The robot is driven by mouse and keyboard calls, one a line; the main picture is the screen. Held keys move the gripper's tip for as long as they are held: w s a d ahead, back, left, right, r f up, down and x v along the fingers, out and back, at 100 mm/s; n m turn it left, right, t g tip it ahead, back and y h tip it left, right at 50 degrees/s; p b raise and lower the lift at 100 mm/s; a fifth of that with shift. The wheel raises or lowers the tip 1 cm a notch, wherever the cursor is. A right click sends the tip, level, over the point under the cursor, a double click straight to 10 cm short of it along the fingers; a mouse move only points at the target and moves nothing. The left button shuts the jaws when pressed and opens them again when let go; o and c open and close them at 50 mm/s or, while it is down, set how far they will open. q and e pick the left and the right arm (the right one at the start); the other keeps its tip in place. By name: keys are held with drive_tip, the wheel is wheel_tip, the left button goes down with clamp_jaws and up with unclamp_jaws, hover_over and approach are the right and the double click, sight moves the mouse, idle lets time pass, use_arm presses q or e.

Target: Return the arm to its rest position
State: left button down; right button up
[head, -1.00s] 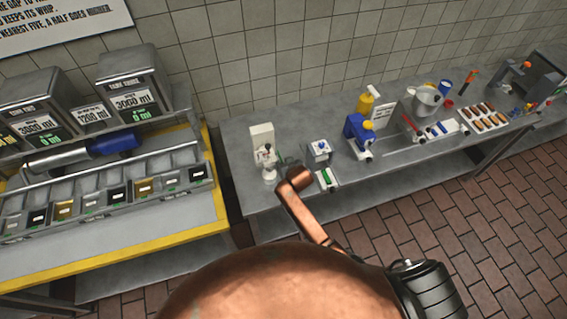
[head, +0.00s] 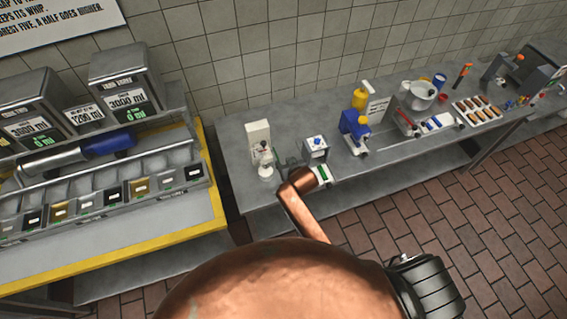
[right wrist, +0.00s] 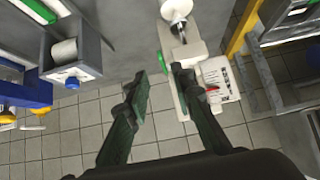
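My right gripper (head: 287,164) is just right of a white dispenser-like device (head: 258,145) on the grey counter, at the end of my copper-coloured arm. In the right wrist view its two dark green fingers (right wrist: 160,82) stand apart with nothing seen held between them. The right finger overlaps the white device (right wrist: 218,78) in that picture; I cannot tell whether they touch. My left gripper is not in view.
A small grey box with a blue knob (head: 317,147) stands right of the gripper. A blue device (head: 355,130), a yellow bottle (head: 362,95) and a jug (head: 421,95) stand farther right. A yellow-edged station with bins (head: 212,190) is at left.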

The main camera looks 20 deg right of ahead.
idle(0.3)
drive_tip(key=s+d+f+g, duration=0.15)
drive_tip(key=s+d, duration=0.35)
drive_tip(key=s, duration=0.7)
drive_tip(key=s+d+g+h, duration=0.15)
drive_tip(key=s+d, duration=0.35)
drive_tip(key=s, duration=0.6)
drive_tip(key=s+d+f+g, duration=0.1)
drive_tip(key=s+d+g, duration=0.3)
drive_tip(key=s, duration=0.8)
wheel_tip(320, 180, down, 41)
drive_tip(key=s+b, duration=0.1)
drive_tip(key=b, duration=1.1)
drive_tip(key=s+f+b, duration=0.4)
drive_tip(key=s+f, duration=0.3)
drive_tip(key=f, duration=0.3)
drive_tip(key=s+f+g+b, duration=0.1)
drive_tip(key=s+f+b, duration=0.3)
drive_tip(key=f, duration=0.6)
drive_tip(key=s+f+n+b, duration=0.1)
drive_tip(key=s+f+b, duration=0.3)
drive_tip(key=s+f, duration=0.5)
drive_tip(key=shift+s+a+f+y, duration=0.25)
drive_tip(key=shift+s+f+y, duration=0.15)
drive_tip(key=shift+f, duration=0.45)
